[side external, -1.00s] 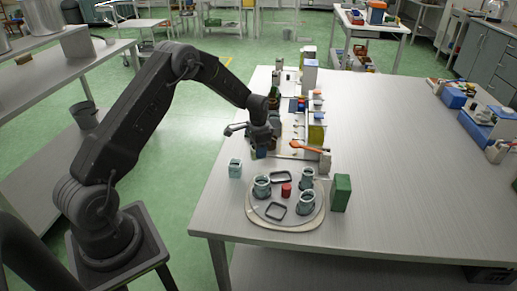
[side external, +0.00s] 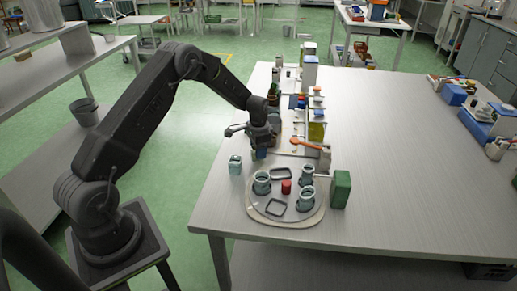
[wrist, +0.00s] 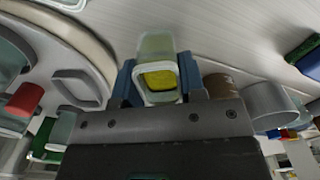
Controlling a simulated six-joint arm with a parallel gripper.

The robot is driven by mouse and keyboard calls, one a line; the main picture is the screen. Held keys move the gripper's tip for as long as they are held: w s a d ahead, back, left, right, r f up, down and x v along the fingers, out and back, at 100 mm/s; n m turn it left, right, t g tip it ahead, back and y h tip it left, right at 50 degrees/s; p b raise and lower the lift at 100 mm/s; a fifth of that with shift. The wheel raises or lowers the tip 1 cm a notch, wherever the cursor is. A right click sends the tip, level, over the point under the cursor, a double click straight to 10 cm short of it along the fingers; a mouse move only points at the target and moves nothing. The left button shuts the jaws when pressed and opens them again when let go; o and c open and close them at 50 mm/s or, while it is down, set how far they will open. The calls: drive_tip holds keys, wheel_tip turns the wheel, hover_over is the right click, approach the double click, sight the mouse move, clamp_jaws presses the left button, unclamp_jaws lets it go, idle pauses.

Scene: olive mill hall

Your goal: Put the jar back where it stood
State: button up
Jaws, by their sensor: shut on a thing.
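In the wrist view my gripper (wrist: 160,85) is shut on a small pale-green jar (wrist: 155,48) with yellow inside, between blue fingers. In the side view my gripper (side external: 261,152) is low over the table, just behind the round tray (side external: 252,212); the held jar is hardly visible there. On the tray stand three grey-green jars, at left (side external: 261,183), back right (side external: 308,172) and front right (side external: 305,199). A red piece (side external: 286,187) sits in the middle. Two dark square outlines, back (side external: 280,174) and front (side external: 274,208), lie empty.
A pale teal jar (side external: 235,165) stands on the table left of the tray. A green box (side external: 341,189) stands right of it. An orange-handled tool (side external: 305,143) and a rack of bottles and boxes (side external: 312,100) are behind. The table's right part (side external: 400,150) is clear.

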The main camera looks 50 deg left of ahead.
drive_tip(key=shift+f, duration=0.2)
drive_tip(key=o, duration=1.1)
drive_tip(key=shift+r, duration=4.05)
